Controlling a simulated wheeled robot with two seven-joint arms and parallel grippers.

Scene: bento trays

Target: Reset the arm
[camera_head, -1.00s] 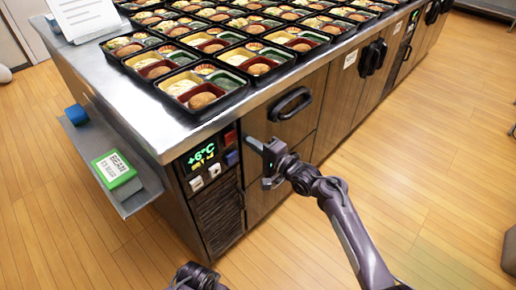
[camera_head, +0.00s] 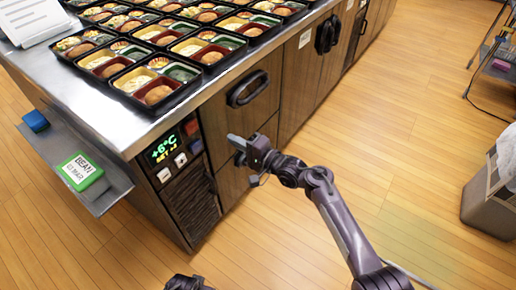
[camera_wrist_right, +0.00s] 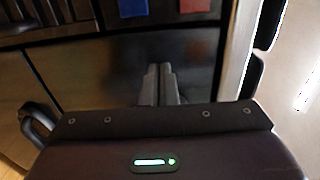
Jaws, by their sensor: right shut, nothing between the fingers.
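My right gripper (camera_head: 234,141) is in front of the wooden drawer fronts of the steel counter (camera_head: 90,95), just right of its control panel. Its fingers are together and empty. In the right wrist view the two grey fingers (camera_wrist_right: 158,84) lie side by side, with a dark front beyond them. I cannot tell whether the fingertips touch the counter front. Only a dark piece of my other arm (camera_head: 188,284) shows at the bottom edge; my left gripper is not visible.
Bento trays (camera_head: 158,84) fill the counter top. A drawer handle (camera_head: 248,88) juts out above my right gripper. A side shelf (camera_head: 105,190) holds a green labelled box (camera_head: 80,171) and a blue block (camera_head: 36,121). A grey bin (camera_head: 488,205) stands at right; floor between is clear.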

